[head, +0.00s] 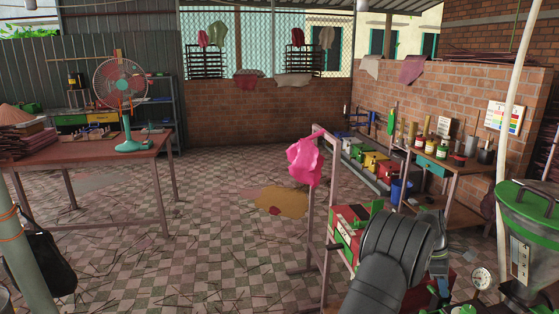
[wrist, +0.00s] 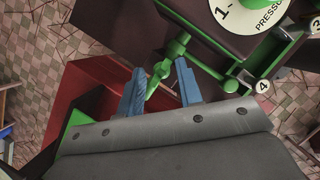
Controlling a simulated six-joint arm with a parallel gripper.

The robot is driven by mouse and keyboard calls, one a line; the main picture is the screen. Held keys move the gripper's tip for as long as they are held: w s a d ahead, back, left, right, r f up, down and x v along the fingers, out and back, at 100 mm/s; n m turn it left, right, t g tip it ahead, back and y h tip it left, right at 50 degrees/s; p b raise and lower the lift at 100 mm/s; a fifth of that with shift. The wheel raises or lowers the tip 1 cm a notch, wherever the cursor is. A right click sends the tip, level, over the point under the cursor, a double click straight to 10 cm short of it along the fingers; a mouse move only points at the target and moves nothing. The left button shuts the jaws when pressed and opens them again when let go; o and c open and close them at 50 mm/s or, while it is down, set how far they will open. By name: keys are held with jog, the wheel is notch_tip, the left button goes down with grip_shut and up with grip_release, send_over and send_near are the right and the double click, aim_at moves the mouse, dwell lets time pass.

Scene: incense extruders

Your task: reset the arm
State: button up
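My arm (head: 392,262) reaches in from the bottom right of the head view, over a red and green machine (head: 345,235). In the wrist view my gripper (wrist: 160,88) shows two blue fingers spread apart. A green handle-like part (wrist: 158,78) of the machine shows between the fingers in the picture. I see no clear grip on it, and cannot tell whether either finger touches it. In the head view the fingertips are mostly hidden behind the wrist.
A labelled disc reading PRESSURE (wrist: 255,12) and a green bracket (wrist: 262,62) are close by. A green-rimmed hopper (head: 535,205) and a gauge (head: 482,277) stand right of my arm. A pink cloth (head: 305,160) hangs on a post frame. The tiled floor at centre-left is mostly open.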

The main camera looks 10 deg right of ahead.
jog(key=n, duration=0.2)
jog(key=n+t+h, duration=0.1)
jog(key=n, duration=0.2)
jog(key=shift+s+t, duration=0.15)
jog(key=shift+t, duration=0.15)
jog(key=shift+a+r+n, duration=0.15)
jog(key=shift+r+n, duration=0.15)
jog(key=shift+v, duration=1.6)
jog(key=o, duration=0.5)
